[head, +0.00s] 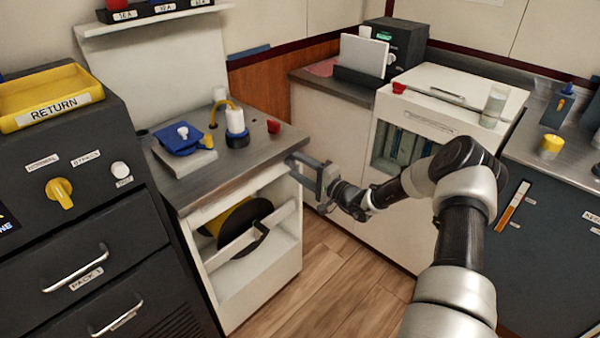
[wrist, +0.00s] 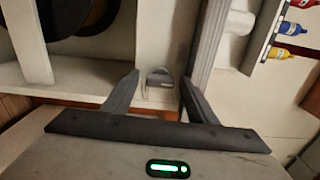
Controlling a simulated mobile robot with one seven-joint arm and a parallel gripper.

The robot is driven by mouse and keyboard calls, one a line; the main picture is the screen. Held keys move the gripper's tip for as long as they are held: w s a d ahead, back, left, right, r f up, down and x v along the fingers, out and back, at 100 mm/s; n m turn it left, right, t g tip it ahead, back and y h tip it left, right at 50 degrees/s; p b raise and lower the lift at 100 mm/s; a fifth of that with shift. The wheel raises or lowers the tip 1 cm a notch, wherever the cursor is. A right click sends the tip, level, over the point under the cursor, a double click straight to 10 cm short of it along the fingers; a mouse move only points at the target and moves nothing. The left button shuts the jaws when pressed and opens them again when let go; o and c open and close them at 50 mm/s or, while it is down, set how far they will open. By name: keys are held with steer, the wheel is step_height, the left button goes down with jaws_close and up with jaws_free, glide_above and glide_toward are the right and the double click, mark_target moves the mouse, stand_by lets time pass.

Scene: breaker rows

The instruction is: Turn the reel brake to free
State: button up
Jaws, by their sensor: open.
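The reel (head: 240,228), dark with a yellow core, sits inside an open white cabinet (head: 223,292) under a grey counter. A pale bar crosses in front of it. My gripper (head: 295,167) is open and empty at the cabinet's right front edge, just below the counter. In the wrist view, a small grey fitting (wrist: 159,76) on a white panel shows between the open fingers (wrist: 160,84), with a pale label below it. It may be the reel brake; its setting is too small to read. I cannot tell whether the fingers touch it.
The grey counter (head: 262,146) holds a blue device (head: 180,140), a white spool (head: 236,122) and a red cup (head: 273,126). A dark drawer unit (head: 95,210) stands left, a white cabinet (head: 408,118) right. Wood floor (head: 335,285) is clear between them.

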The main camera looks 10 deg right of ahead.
steer(key=m, duration=0.4)
steer(key=shift+r+p, duration=0.1)
steer(key=shift+p, duration=0.2)
steer(key=m, duration=0.4)
steer(key=shift+m, duration=0.3)
steer(key=m, duration=0.2)
steer(key=m+b, duration=0.1)
steer(key=m, duration=0.1)
steer(key=shift+f+m, duration=0.2)
steer(key=shift+m, duration=0.1)
steer(key=m+b, duration=0.1)
steer(key=m, duration=0.3)
steer(key=shift+m+b, duration=0.3)
steer(key=shift+b, duration=0.05)
steer(key=p+v, duration=0.4)
steer(key=v, duration=1.3)
steer(key=s+a+r+n+g+p, duration=0.7)
steer(key=s+a+r+n+g, duration=0.5)
steer(key=r+n, duration=0.3)
steer(key=shift+s+a+r, duration=0.7)
steer(key=shift+a+r, duration=0.1)
steer(key=shift+r, duration=0.25)
